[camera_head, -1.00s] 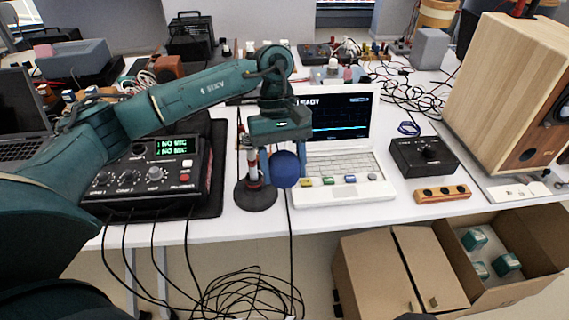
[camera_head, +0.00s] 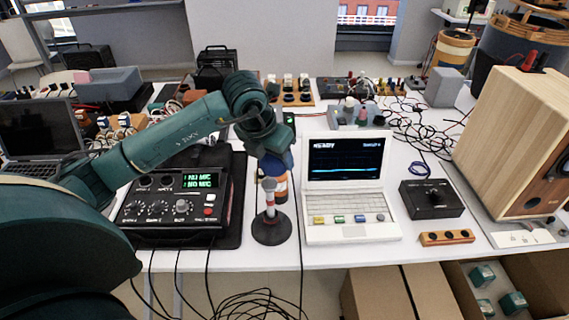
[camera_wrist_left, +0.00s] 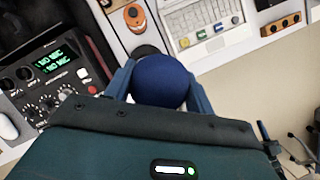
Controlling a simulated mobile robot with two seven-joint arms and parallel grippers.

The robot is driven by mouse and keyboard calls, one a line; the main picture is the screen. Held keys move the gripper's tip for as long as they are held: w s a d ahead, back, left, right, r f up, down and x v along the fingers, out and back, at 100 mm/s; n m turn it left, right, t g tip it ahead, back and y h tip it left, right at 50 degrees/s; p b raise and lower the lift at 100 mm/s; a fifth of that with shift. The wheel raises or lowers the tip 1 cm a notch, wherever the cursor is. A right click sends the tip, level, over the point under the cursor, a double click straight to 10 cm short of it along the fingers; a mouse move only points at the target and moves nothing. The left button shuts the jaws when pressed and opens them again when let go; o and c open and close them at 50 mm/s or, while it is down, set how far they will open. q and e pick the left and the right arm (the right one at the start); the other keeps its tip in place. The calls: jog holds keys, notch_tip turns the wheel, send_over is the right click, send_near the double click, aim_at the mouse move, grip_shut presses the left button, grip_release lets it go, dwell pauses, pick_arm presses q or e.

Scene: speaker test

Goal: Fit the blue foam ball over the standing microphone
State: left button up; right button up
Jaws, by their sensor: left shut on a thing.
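The standing microphone (camera_head: 269,200) has a red-and-white striped post and a round dark base, and stands upright on the white table. My left gripper (camera_head: 276,163) points down just above and behind its top in the head view. It is shut on the blue foam ball (camera_wrist_left: 160,82), which sits between the two blue fingers in the left wrist view. In the head view the ball is mostly hidden by the gripper. The ball looks apart from the microphone. In the wrist view the ball hides most of the microphone. My right gripper is not in view.
A black mixer (camera_head: 180,208) stands left of the microphone and a white laptop (camera_head: 350,190) to its right. An orange-and-white object (camera_head: 281,187) is close behind the microphone. A black box (camera_head: 431,199) and wooden speaker (camera_head: 505,140) stand further right. Cables hang over the front edge.

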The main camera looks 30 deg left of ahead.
aim_at(269, 178)
pick_arm(q)
jog(key=r+n, duration=0.1)
jog(key=a+n+y, duration=0.1)
jog(key=shift+w+a+r+n+p, duration=0.15)
jog(key=shift+r+n+p, duration=0.15)
jog(key=shift+r+n, duration=0.1)
jog(key=shift+a+n, duration=0.2)
jog(key=shift+n, duration=0.1)
jog(key=shift+a, duration=0.1)
jog(key=shift+f+b, duration=0.5)
jog(key=shift+f, duration=0.3)
jog(key=shift+f+b, duration=0.35)
jog(key=shift+f, duration=0.25)
jog(key=shift+f+b, duration=0.65)
jog(key=shift+f, duration=0.5)
jog(key=shift+f+b, duration=0.7)
jog(key=shift+f, duration=0.25)
jog(key=shift+f+b, duration=1.1)
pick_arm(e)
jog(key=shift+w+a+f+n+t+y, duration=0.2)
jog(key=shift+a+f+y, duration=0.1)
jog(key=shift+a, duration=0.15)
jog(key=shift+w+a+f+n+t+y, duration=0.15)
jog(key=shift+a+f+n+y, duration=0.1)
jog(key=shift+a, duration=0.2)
